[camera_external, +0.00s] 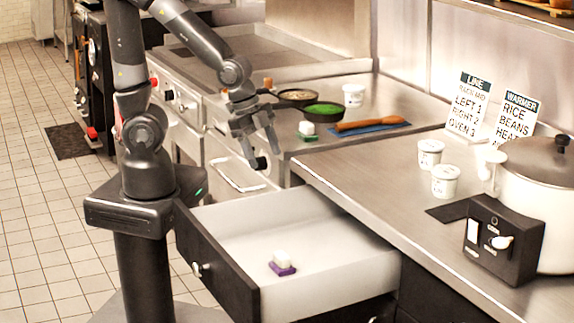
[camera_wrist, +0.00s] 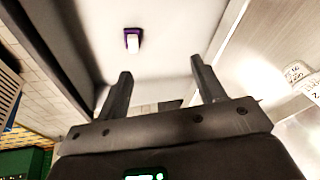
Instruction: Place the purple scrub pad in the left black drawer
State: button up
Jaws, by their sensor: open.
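The purple scrub pad (camera_external: 283,269), with a white block on top, lies on the white floor of the pulled-out drawer (camera_external: 218,264), near its black front. In the wrist view the purple scrub pad (camera_wrist: 132,42) shows at the top, beyond my fingertips and apart from them. My gripper (camera_external: 261,150) is open and empty, raised above the drawer's back-left side near the counter edge. Its two fingers (camera_wrist: 160,68) are spread in the wrist view with nothing between them. The drawer also shows around the pad in the wrist view (camera_wrist: 163,28).
The steel counter (camera_external: 345,170) runs beside the drawer. It holds a green-and-white pad (camera_external: 307,130), a green-filled pan (camera_external: 324,109), a wooden-handled tool on a blue cloth (camera_external: 372,123), white tubs (camera_external: 445,181), a black switch box (camera_external: 500,240) and a large pot (camera_external: 545,195). Most of the drawer floor is clear.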

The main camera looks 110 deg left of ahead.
jog(key=s+a+r+n+t, duration=0.1)
jog(key=s+a+r+n, duration=0.2)
jog(key=s+r, duration=0.7)
notch_tip(320, 180, up, 3)
jog(key=shift+s+a+r+n+t, duration=0.1)
jog(key=shift+s+a+n+t, duration=0.2)
jog(key=shift+n, duration=0.8)
jog(key=shift+o, duration=0.3)
jog(key=shift+d, duration=0.1)
